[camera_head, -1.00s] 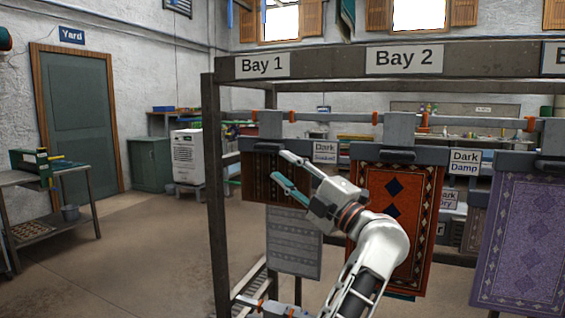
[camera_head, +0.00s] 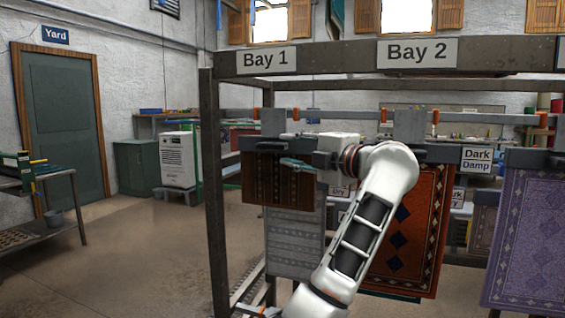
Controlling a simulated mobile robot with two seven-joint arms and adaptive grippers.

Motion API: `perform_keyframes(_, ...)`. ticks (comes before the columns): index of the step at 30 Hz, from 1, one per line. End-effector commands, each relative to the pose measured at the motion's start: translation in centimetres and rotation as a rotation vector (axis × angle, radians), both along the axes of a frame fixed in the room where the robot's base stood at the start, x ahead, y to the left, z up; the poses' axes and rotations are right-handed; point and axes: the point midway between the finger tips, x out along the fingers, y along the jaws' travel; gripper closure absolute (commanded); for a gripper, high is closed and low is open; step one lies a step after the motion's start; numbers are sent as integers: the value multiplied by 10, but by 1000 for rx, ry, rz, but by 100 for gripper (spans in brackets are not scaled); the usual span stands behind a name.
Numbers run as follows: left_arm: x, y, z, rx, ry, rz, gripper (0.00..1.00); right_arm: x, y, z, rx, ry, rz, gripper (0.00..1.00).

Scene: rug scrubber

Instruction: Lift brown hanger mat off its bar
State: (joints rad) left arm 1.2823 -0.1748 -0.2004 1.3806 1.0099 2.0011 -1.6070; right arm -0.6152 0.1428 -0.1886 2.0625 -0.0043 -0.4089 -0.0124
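The brown patterned mat (camera_head: 265,185) hangs under Bay 1 from a dark grey hanger clamp (camera_head: 256,144). A light grey block (camera_head: 272,122) joins that clamp to the horizontal bar (camera_head: 340,115). My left gripper (camera_head: 288,150) is at the right part of the clamp, in front of the mat's upper right. Its fingers point left and look apart, with one teal finger pad showing across the mat's top. Whether they touch the hanger is not clear. My arm hides the area right of the mat. My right gripper is not in view.
A grey mat (camera_head: 293,245) hangs behind and below the brown one. A red-orange mat (camera_head: 420,225) under Bay 2 is partly behind my arm, and a purple mat (camera_head: 530,240) hangs further right. A frame post (camera_head: 213,190) stands left, with open floor beyond.

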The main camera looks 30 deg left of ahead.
Motion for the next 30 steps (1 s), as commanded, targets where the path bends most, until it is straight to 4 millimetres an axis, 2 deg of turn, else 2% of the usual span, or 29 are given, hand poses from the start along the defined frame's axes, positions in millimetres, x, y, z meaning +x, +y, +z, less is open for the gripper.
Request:
perform_keyframes(6,9,28,-1,2,2,3,68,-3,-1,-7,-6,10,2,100)
perform_keyframes(15,10,32,1,1,0,1,68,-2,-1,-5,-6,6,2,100)
perform_keyframes(16,10,32,1,1,0,1,71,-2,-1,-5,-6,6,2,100)
perform_keyframes(19,10,32,1,1,1,1,97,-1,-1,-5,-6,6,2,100)
perform_keyframes(20,10,32,1,1,1,1,100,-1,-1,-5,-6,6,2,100)
perform_keyframes(30,10,32,2,3,-2,1,100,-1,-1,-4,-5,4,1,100)
